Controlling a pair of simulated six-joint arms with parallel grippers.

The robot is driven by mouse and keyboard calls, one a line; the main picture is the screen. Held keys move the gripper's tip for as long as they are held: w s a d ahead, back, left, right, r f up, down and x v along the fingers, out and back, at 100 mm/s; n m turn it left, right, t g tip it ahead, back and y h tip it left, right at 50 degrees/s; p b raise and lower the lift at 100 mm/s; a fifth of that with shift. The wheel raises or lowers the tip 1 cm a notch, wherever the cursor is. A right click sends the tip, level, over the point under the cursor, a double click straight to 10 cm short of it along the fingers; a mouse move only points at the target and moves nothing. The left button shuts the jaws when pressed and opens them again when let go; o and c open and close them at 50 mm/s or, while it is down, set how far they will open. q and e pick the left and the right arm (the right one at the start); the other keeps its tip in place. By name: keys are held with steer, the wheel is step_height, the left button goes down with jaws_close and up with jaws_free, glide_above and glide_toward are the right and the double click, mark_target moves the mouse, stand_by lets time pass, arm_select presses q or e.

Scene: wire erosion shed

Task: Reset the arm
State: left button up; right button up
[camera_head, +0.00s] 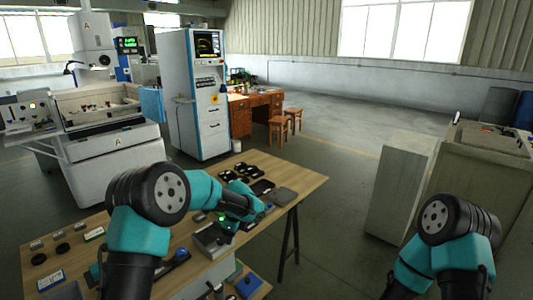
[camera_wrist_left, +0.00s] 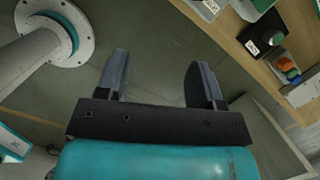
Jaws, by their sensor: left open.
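My left gripper (camera_wrist_left: 160,78) is open in the left wrist view, with its two dark fingers apart and only grey floor seen between them. In the head view my left arm reaches over the wooden table (camera_head: 300,184), bent at the elbow. The small parts near its far end make the gripper hard to make out there. My right arm stands folded at the lower right of the head view, and its gripper is out of sight.
A white cabinet (camera_head: 206,118) and a machine (camera_head: 115,160) stand behind. Pale cabinets (camera_head: 398,180) stand at right.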

arm_select(q)
steer(key=s+a+f+n+g+h, duration=0.2)
steer(key=s+f+n+h, duration=0.3)
steer(key=s+f+n, duration=0.9)
steer(key=s+a+f+n, duration=0.1)
steer(key=s+f+n, duration=0.2)
steer(key=s, duration=0.4)
steer(key=s+a+f+n+t, duration=0.1)
steer(key=s+f+n, duration=0.1)
steer(key=s, duration=0.5)
steer(key=s+a+f+n+h, duration=0.1)
steer(key=s+a+f+n, duration=0.1)
steer(key=s, duration=0.5)
steer(key=shift+s+f+n+t, duration=0.3)
steer(key=shift+f+n+t, duration=0.1)
steer(key=shift+f+n, duration=0.4)
